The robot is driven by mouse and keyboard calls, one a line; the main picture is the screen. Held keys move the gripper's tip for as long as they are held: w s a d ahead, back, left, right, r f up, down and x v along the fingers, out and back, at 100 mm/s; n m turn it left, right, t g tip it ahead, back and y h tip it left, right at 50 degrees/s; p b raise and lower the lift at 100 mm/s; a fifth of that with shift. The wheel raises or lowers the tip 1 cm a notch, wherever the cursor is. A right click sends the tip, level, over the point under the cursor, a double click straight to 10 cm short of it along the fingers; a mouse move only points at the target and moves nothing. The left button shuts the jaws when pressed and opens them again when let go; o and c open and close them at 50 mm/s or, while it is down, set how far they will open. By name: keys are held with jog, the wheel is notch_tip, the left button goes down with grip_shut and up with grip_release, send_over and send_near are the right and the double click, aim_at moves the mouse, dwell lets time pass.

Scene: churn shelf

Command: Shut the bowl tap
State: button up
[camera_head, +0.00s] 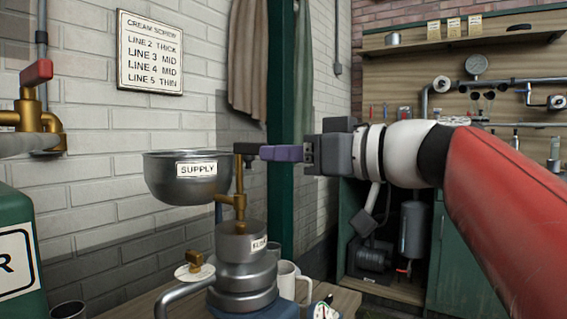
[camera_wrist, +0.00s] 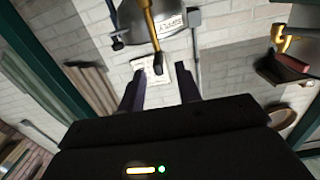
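The steel supply bowl (camera_head: 165,180) hangs at centre left; part of it shows at the top of the wrist view (camera_wrist: 195,18). A brass tap (camera_head: 239,200) stands beside it, above the steel machine. A dark handle (camera_head: 249,148) tops the brass stem. My gripper (camera_head: 264,153) reaches in from the right, its purple fingertips close to this handle. In the wrist view my fingers (camera_wrist: 159,70) are apart, and a brass lever (camera_wrist: 151,24) with a dark end lies in line with the gap between them. I cannot tell whether they touch it.
A red-handled brass tap (camera_head: 37,74) is at the far left, above a green drum (camera_head: 20,235). A green post (camera_head: 281,100) stands behind my gripper. A white mug (camera_head: 288,283) and a dish with a brass piece (camera_head: 195,270) sit on the bench below.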

aim_at(235, 145)
jog(key=x, duration=0.2)
jog(key=p+x, duration=0.1)
jog(key=x, duration=0.2)
jog(key=r+x, duration=0.1)
jog(key=x, duration=0.2)
jog(key=shift+w+d+r, duration=0.15)
jog(key=shift+w, duration=0.05)
jog(key=shift+c, duration=0.4)
grip_shut()
